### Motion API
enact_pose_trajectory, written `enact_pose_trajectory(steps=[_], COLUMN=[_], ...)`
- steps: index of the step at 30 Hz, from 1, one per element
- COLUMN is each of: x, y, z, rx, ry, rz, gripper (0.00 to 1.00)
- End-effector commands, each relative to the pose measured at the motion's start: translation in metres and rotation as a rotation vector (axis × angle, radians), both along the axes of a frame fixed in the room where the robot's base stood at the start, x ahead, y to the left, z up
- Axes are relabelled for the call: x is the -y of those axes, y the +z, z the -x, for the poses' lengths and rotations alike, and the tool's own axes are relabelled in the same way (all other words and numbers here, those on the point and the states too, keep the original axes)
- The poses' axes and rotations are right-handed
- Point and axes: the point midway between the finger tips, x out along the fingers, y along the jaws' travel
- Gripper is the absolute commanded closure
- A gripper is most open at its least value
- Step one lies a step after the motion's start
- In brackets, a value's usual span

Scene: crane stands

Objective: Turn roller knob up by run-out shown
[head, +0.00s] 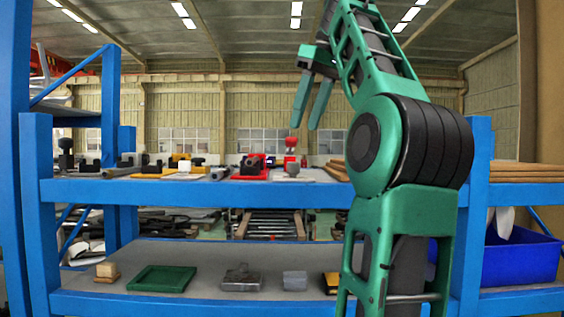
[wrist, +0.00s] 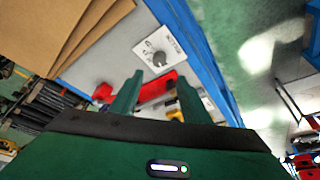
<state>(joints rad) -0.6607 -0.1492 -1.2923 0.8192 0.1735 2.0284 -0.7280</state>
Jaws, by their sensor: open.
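A white plate (wrist: 146,47) with a grey round knob (wrist: 159,59), printed marks and lettering lies on the grey shelf in the wrist view. The lettering is too small to read surely. In the head view a grey knob (head: 292,169) stands on the upper shelf, seemingly the same one. My gripper (head: 311,125) is open and empty, fingers pointing down, above the shelf. In the wrist view the fingertips (wrist: 160,80) appear below the plate, apart from the knob. No run-out reading is legible.
A red part (wrist: 156,90) lies between the fingers in the wrist view. Stacked brown boards (wrist: 75,30) are beside the plate. The blue shelf beam (head: 200,192) runs along the front. Several small parts line the upper shelf. A green tray (head: 162,279) is below.

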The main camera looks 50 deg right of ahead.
Motion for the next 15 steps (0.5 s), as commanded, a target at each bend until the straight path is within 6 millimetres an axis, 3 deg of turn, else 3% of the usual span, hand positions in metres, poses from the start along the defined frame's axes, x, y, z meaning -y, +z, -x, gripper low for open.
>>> enact_pose_trajectory(steps=[15], x=[0.008], y=[-0.019], z=[-0.002], rx=[0.000], ry=[-0.015], rz=[-0.002], gripper=[0.57])
